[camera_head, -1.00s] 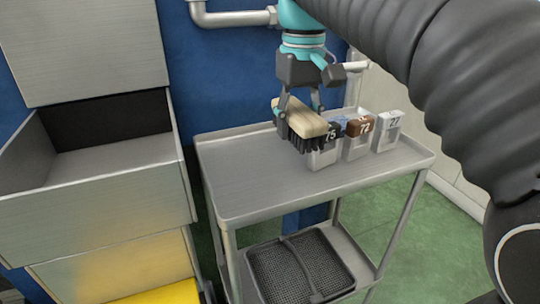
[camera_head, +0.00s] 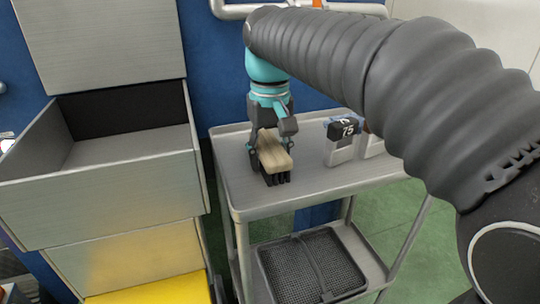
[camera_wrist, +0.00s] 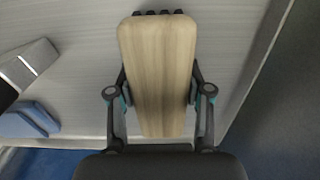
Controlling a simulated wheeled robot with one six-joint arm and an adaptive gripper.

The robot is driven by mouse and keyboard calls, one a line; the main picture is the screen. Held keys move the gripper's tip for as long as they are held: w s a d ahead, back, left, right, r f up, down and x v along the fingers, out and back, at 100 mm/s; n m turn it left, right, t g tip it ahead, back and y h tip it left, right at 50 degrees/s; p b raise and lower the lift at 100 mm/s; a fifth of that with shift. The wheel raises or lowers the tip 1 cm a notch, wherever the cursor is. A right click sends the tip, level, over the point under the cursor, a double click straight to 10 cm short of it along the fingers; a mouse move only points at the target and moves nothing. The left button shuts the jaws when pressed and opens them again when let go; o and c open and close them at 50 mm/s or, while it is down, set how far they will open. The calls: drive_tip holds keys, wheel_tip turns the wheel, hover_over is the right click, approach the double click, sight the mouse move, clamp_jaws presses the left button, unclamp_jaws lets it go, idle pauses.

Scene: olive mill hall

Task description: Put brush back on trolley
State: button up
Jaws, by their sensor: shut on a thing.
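The brush (camera_head: 274,155) has a pale wooden back and dark bristles facing down. My gripper (camera_head: 268,150) is shut on it, one finger on each long side. In the head view the brush is over the left part of the trolley's top shelf (camera_head: 310,183), bristles at or just above the surface; I cannot tell whether they touch. In the wrist view the wooden back (camera_wrist: 158,70) fills the middle between the fingers (camera_wrist: 158,95), with the grey shelf behind it. Most of the bristles are hidden there.
Holders with numbered items, one marked 75 (camera_head: 343,130), stand on the trolley to the right of the brush. A black mesh basket (camera_head: 305,265) is on the lower shelf. A steel bin (camera_head: 110,190) stands left of the trolley. The shelf's front middle is clear.

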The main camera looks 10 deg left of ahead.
sight(270, 145)
drive_tip(key=o, duration=1.1)
wheel_tip(270, 145, up, 12)
drive_tip(key=shift+r+p, duration=0.1)
drive_tip(key=shift+p, duration=1.05)
